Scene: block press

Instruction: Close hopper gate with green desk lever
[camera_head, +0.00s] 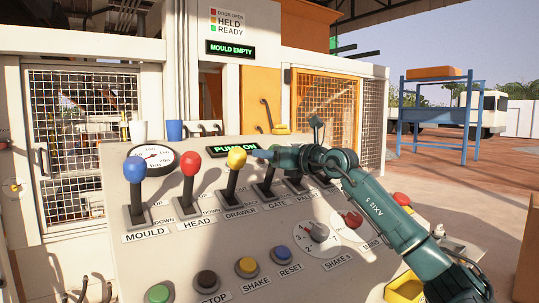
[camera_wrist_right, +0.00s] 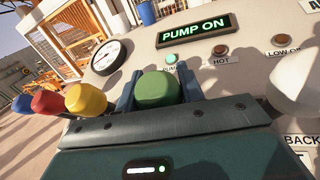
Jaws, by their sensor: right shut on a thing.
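The desk's lever row carries a label GATE under one lever, whose base (camera_head: 264,189) shows in the head view. My right gripper (camera_head: 262,154) is at the top of that lever. In the right wrist view the green knob (camera_wrist_right: 158,89) sits between my right gripper's two blue fingers (camera_wrist_right: 158,92), which are shut on it. In the head view my gripper hides the knob. How far the lever is tilted is hard to tell. The hopper gate itself cannot be made out. My left gripper is not in view.
Blue (camera_head: 134,170), red (camera_head: 190,164) and yellow (camera_head: 236,158) knobbed levers stand left of the gate lever. The PALLET lever is to its right, partly behind my arm. Push buttons (camera_head: 207,282) line the desk's front. A display (camera_head: 230,47) reads MOULD EMPTY.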

